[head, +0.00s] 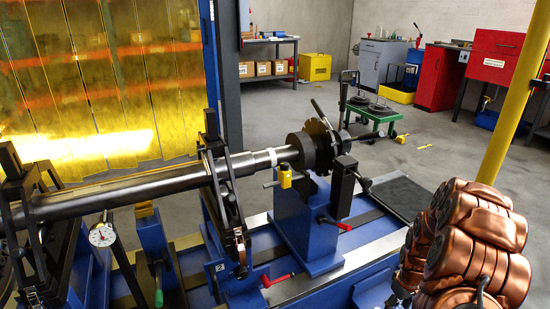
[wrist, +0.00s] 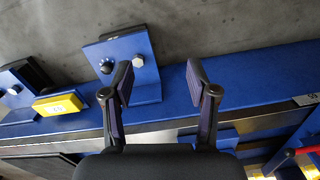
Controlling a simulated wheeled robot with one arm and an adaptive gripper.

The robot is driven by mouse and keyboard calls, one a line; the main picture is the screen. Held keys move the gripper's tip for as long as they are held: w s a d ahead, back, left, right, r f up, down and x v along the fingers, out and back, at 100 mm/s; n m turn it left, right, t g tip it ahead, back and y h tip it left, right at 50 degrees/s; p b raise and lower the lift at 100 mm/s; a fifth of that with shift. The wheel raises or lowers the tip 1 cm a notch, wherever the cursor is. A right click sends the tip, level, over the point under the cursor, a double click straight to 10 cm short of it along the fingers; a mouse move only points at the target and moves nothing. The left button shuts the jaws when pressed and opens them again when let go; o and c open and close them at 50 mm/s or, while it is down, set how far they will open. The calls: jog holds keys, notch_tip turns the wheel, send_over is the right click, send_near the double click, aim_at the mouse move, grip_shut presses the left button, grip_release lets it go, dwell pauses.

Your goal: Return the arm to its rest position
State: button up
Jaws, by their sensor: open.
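My gripper (wrist: 160,80) is open and empty in the wrist view. Its two dark fingers stand apart over a blue machine bed edge (wrist: 245,82), with grey floor beyond. Nothing is between the fingers.
A balancing machine carries a long dark rotor shaft (head: 130,187) on blue pedestals (head: 305,225). In the wrist view, blue brackets (wrist: 138,65) and a yellow block (wrist: 58,106) are near the fingers. Open floor (head: 430,165) lies behind.

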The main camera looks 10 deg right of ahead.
jog(key=s+a+r+p, duration=0.2)
jog(key=a+r+p, duration=0.35)
jog(key=r, duration=0.75)
jog(key=s+a+r+p, duration=0.2)
jog(key=a+r+p, duration=0.4)
jog(key=r, duration=0.6)
jog(key=s+a+r+p, duration=0.35)
jog(key=a+r, duration=0.35)
jog(key=r, duration=0.6)
jog(key=s+a+r+p, duration=0.3)
jog(key=s+r+p, duration=0.2)
jog(key=s+r, duration=0.1)
jog(key=s+a+r+m+g+p, duration=0.1)
jog(key=s+a+r+p, duration=0.2)
jog(key=r, duration=0.6)
jog(key=s+a+r+p, duration=0.3)
jog(key=s+r+p, duration=0.3)
jog(key=s, duration=0.3)
jog(key=shift+s+a+r+g+p, duration=0.3)
jog(key=shift+s+r+p, duration=0.1)
jog(key=shift+r, duration=0.35)
